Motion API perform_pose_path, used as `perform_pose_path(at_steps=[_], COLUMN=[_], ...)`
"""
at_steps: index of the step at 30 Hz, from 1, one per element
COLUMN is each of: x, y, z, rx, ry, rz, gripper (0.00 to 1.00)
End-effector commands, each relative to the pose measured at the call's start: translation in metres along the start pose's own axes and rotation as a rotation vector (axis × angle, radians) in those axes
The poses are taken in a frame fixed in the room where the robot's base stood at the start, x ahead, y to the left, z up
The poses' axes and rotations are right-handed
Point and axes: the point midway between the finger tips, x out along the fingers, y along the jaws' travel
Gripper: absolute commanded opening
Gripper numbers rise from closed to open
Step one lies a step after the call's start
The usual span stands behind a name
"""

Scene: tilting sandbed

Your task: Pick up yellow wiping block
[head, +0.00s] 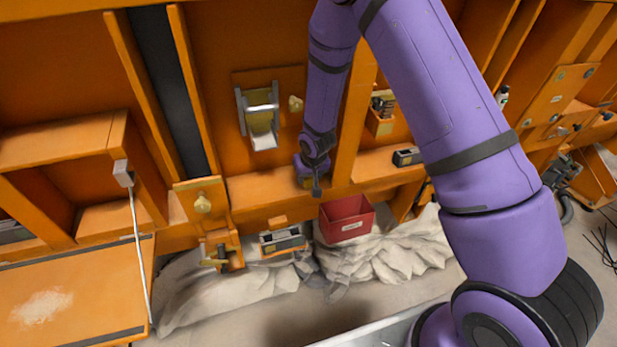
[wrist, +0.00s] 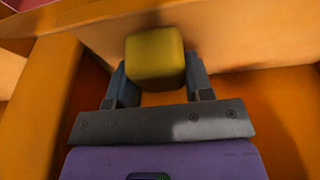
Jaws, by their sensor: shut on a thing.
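The yellow wiping block (wrist: 155,55) is a small cube with rounded edges, between the two grey fingers of my gripper (wrist: 158,75) in the wrist view. My gripper is shut on it. In the head view my gripper (head: 314,178) is at an orange ledge (head: 262,188), left of an upright post. The block is mostly hidden there behind the gripper and wrist. I cannot tell whether it touches the ledge.
A red bin (head: 346,222) sits below and right of the gripper. A paper roll holder (head: 260,118) is mounted on the panel to the left. An orange post (head: 356,120) stands close on the right. A small dark box (head: 407,157) lies farther along the ledge.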

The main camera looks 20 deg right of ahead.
Motion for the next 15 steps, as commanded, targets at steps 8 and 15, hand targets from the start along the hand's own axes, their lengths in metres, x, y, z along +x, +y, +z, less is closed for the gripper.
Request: perform_pose_path(at_steps=[8,15], x=[-0.013,-0.039], y=[0.0,-0.001], z=[-0.005,-0.002], rx=[0.001,-0.002], ry=[0.001,-0.002], rz=[0.0,0.0], gripper=[0.21,0.21])
